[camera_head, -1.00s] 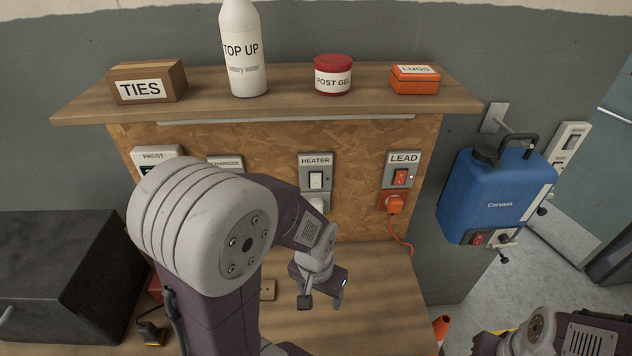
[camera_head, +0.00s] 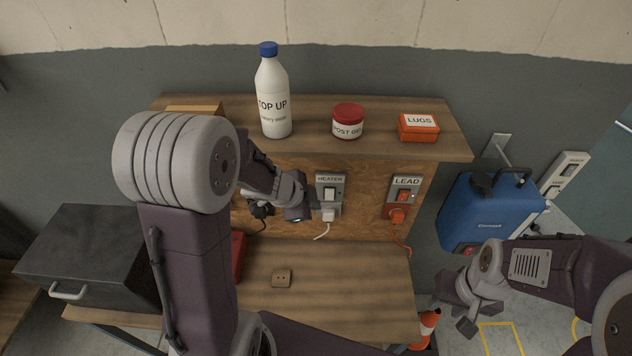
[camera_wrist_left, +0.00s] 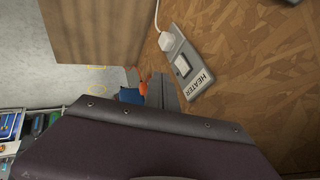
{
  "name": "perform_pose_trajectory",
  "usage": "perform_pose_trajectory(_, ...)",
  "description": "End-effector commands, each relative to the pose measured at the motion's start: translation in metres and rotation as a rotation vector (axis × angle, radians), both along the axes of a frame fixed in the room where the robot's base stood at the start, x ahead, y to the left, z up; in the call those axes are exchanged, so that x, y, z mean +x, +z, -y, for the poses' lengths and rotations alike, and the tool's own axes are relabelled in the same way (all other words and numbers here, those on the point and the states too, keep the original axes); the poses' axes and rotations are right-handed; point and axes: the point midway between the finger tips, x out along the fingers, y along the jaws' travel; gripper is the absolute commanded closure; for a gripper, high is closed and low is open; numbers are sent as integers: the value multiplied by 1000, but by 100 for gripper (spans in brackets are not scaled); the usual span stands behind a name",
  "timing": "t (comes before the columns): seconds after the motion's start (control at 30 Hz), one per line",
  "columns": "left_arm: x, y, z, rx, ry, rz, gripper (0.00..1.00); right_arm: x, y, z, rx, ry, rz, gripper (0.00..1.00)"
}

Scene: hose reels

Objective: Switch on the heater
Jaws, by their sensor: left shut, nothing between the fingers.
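The heater switch plate (camera_head: 330,188) is on the wooden board under the shelf, labelled HEATER, with a white rocker and a white plug (camera_head: 329,212) below it. It also shows in the left wrist view, with its white rocker (camera_wrist_left: 183,66). My left gripper (camera_head: 300,207) is shut and empty, just left of the heater plate, apparently close to the board. In the left wrist view its fingers (camera_wrist_left: 162,92) point past the plate; I cannot tell whether they touch it. My right gripper (camera_head: 460,312) is at the lower right, away from the board; its jaw opening is unclear.
The LEAD switch (camera_head: 404,196) with an orange plug is right of the heater. Above, the shelf (camera_head: 350,152) holds a TOP UP bottle (camera_head: 273,98), a POST GEL jar (camera_head: 348,122) and a LUGS box (camera_head: 418,128). The bench (camera_head: 340,290) has free room.

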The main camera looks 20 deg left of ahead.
Motion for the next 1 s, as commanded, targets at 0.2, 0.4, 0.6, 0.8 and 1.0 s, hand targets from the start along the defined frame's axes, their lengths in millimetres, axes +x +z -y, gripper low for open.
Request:
perform_pose_trajectory(0.2, 0, 3, -3, 1, 9, -2, 100, 0, 4, 0, 0, 0, -1, 64)
perform_pose_trajectory(0.4, 0, 1, -3, 2, 8, -1, 100, 0, 2, 0, 0, 0, -1, 64)
perform_pose_trajectory(0.6, 14, -27, 4, 1, 7, -3, 100, 0, -19, 0, 0, 0, -1, 64)
perform_pose_trajectory(0.8, 38, -63, 14, 2, 7, -2, 100, 0, -43, 0, 0, 0, -1, 64)
perform_pose_trajectory(1.0, 64, -77, 17, 2, 9, -1, 100, 0, -41, 0, 0, 0, -1, 64)
